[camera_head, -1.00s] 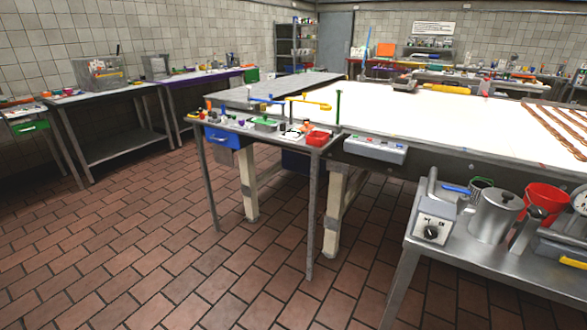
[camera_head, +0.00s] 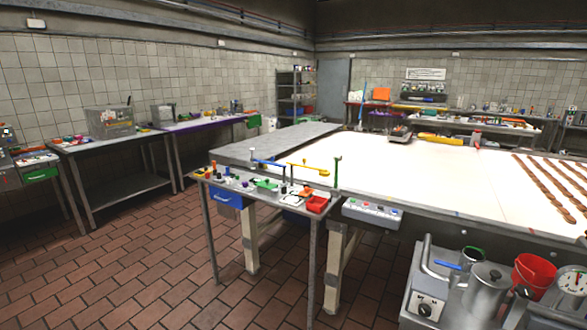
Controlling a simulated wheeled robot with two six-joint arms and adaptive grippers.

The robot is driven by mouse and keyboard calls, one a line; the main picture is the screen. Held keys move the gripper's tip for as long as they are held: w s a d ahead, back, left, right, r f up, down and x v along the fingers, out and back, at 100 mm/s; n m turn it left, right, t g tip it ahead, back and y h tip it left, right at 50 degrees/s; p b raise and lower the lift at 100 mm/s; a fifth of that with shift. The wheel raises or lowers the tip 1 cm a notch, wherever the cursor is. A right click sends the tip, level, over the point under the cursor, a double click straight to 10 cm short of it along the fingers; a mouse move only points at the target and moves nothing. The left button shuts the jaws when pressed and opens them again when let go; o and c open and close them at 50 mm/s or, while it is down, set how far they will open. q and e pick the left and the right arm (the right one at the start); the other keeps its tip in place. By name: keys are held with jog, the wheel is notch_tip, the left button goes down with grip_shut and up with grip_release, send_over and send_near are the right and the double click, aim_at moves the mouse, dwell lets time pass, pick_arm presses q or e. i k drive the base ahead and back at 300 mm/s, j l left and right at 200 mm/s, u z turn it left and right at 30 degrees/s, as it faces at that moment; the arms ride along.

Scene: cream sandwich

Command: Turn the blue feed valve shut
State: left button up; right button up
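A blue lever handle (camera_head: 268,163), which looks like the blue feed valve, sits on a thin upright at the back of the small side table, beside the large white worktop (camera_head: 440,178). It lies roughly flat, pointing left and right in the picture. A yellow lever handle (camera_head: 308,168) and a green upright handle (camera_head: 337,172) stand to its right. At this distance I cannot tell whether the blue valve is open or shut. Neither of my grippers is in view.
The small table (camera_head: 228,183) holds a red bin (camera_head: 317,204) and several small items; a blue drawer (camera_head: 226,198) hangs below. A steel cart (camera_head: 450,308) with pots and a red bucket (camera_head: 533,274) stands front right. The brick floor (camera_head: 150,265) at front left is clear.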

aim_at(457, 268)
jog(key=z, duration=0.7)
jog(key=i+j+z, duration=0.2)
jog(key=j+z, duration=0.15)
jog(key=i+j+z, duration=0.1)
jog(key=j+z, duration=0.3)
jog(key=i+j+z, duration=0.1)
jog(key=j+z, duration=0.25)
jog(key=j, duration=0.2)
jog(key=j+z, duration=0.35)
jog(key=j, duration=0.1)
